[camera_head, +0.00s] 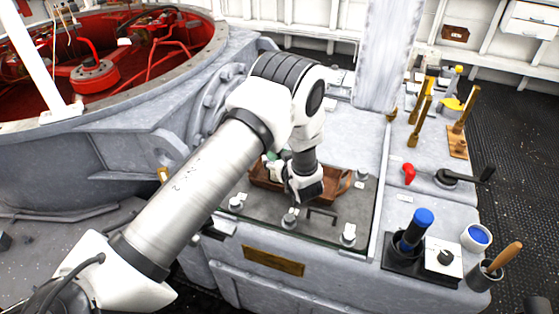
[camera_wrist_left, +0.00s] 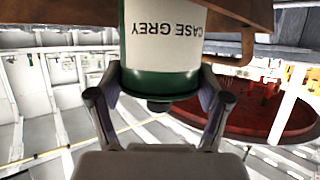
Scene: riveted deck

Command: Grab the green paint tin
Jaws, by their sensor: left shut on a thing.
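The green paint tin (camera_wrist_left: 160,80) fills the upper middle of the left wrist view. It has a white label reading "CASE GREY", upside down in that picture. My left gripper (camera_wrist_left: 158,100) is shut on it, with one finger against each side. In the head view my left gripper (camera_head: 290,180) is low over the brown wooden tray (camera_head: 335,190) on the grey deck housing. Only a small green patch of the tin (camera_head: 271,155) shows there, the rest being hidden by my wrist. I cannot tell whether the tin touches the tray. My right gripper is out of view.
To the right stand a blue-handled tool in a dark holder (camera_head: 415,230), a white cup with blue contents (camera_head: 476,237) and a grey pot with a wooden-handled tool (camera_head: 487,272). A red-knobbed lever (camera_head: 409,173) and brass posts are behind. A large red-lined well (camera_head: 110,75) opens at left.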

